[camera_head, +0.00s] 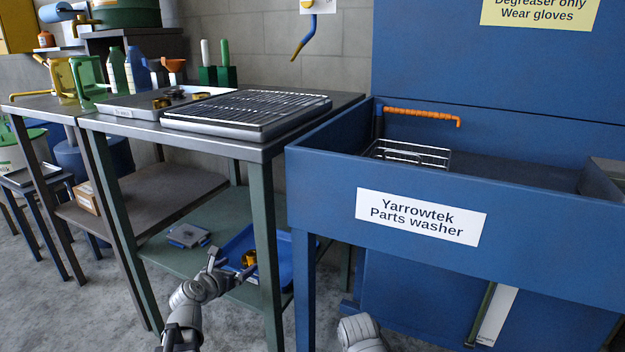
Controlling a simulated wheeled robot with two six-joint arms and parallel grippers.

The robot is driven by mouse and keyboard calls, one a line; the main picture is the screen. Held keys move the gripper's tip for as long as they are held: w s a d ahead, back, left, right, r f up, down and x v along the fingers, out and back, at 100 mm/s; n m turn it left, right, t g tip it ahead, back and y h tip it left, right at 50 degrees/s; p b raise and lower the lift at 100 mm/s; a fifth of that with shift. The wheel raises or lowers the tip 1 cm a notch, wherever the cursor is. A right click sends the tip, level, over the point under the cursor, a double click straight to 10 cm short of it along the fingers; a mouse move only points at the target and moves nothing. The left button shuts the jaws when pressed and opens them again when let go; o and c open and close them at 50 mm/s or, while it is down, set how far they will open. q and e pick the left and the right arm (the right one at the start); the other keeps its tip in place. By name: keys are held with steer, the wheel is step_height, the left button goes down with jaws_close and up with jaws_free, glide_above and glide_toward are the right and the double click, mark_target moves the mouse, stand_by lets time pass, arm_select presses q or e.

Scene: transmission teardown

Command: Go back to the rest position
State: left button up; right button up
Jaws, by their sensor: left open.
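My left gripper (229,264) is low in front of the green-legged bench, in front of its lower shelf. Its fingers are apart and nothing shows between them. A blue tray (276,262) with a gold-coloured part (249,258) lies on the lower shelf just behind the gripper. I cannot tell whether the gripper touches the tray. Part of my right arm (361,333) shows at the bottom edge, in front of the parts washer. My right gripper is out of the picture.
The blue parts washer (330,193) fills the right side, with a wire basket (410,153) inside. The bench top (205,141) holds a wire-rack tray (247,111) and a grey tray (130,108) with metal parts. Grey floor (75,316) is clear at the lower left.

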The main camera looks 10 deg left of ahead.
mark_target(250, 258)
arm_select(q)
steer(key=b+x, duration=0.3)
steer(key=x, duration=0.6)
steer(key=shift+w+a+f, duration=0.1)
steer(key=shift+f, duration=0.1)
